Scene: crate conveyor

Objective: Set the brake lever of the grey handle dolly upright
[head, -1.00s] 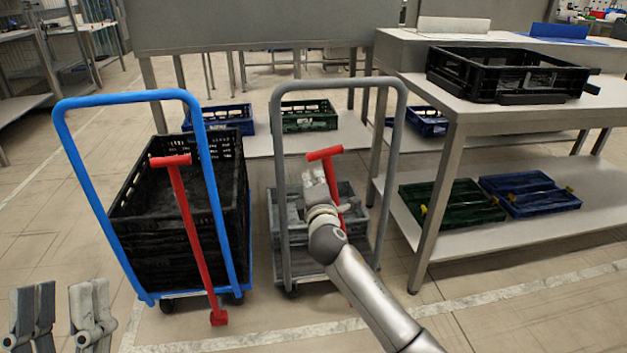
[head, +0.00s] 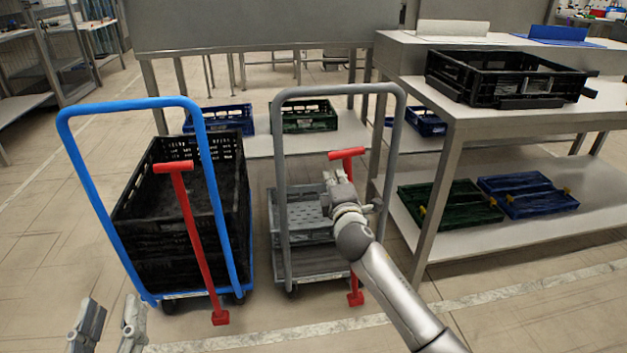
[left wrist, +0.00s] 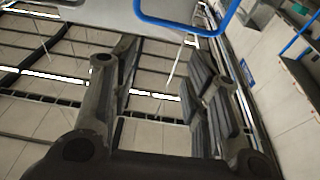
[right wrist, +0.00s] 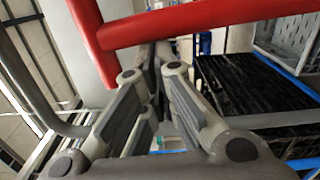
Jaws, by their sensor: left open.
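The grey handle dolly (head: 281,180) stands in the middle of the head view, with a grey crate (head: 303,216) on it. Its red brake lever (head: 354,280) has a T-shaped top and looks close to upright, its middle hidden by my right arm. My right gripper (head: 333,177) is at the lever's upper part, just below the crossbar. In the right wrist view, the fingertips (right wrist: 156,52) come together and the red lever (right wrist: 200,24) passes beyond and left of them, not between them. My left gripper (head: 108,318) is open and empty at the lower left, away from the dolly.
A blue handle dolly (head: 70,150) stands to the left with a black crate (head: 140,225) and its own leaning red lever (head: 195,235). A metal table (head: 480,112) on the right holds a black crate (head: 505,78). The floor in front is clear.

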